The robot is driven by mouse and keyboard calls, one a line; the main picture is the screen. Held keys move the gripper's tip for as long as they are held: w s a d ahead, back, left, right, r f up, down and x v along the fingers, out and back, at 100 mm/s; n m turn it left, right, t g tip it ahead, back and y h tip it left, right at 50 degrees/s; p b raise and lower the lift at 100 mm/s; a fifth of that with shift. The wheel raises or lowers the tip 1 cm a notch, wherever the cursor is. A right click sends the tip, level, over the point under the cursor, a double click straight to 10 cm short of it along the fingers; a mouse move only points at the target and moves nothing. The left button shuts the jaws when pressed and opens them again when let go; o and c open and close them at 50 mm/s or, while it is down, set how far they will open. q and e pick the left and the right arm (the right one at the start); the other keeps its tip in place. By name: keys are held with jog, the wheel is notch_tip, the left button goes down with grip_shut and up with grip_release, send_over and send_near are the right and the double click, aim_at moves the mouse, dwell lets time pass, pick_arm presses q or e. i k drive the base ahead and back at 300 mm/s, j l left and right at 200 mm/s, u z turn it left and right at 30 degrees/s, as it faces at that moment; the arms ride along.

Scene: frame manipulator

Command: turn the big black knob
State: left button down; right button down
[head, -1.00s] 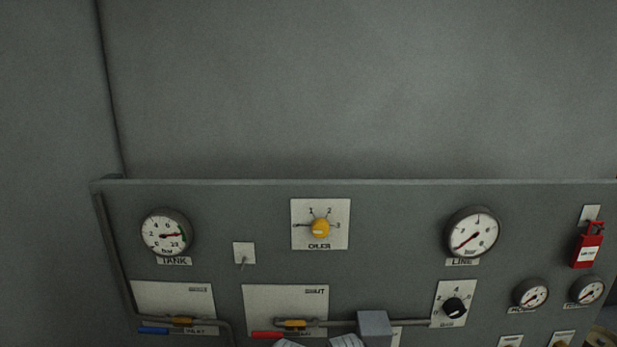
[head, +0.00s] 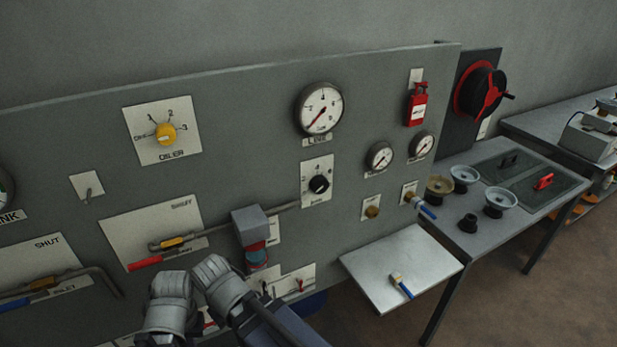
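A black knob (head: 319,183) with a white pointer mark sits on a white numbered plate (head: 317,167) on the grey panel, below the LINE gauge. Another small black knob-like piece (head: 467,222) stands on the table to the right of the panel. The pictures do not settle which one the task means by big. Grey links of my arms show at the bottom, in front of the panel, but no gripper fingertips are visible. Nothing of mine is seen touching either black piece.
A yellow OILER knob (head: 166,134), the LINE gauge (head: 321,108) and a red lock (head: 417,104) are on the panel. A metal shelf (head: 395,255) juts out below.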

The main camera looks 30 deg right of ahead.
aim_at(319, 184)
jog(key=k+l+z, duration=0.15)
jog(key=z, duration=0.2)
jog(key=k+l+z, duration=0.15)
jog(key=l+z, duration=0.25)
jog(key=k+l+z, duration=0.1)
jog(key=l+z, duration=0.25)
jog(key=j, duration=0.1)
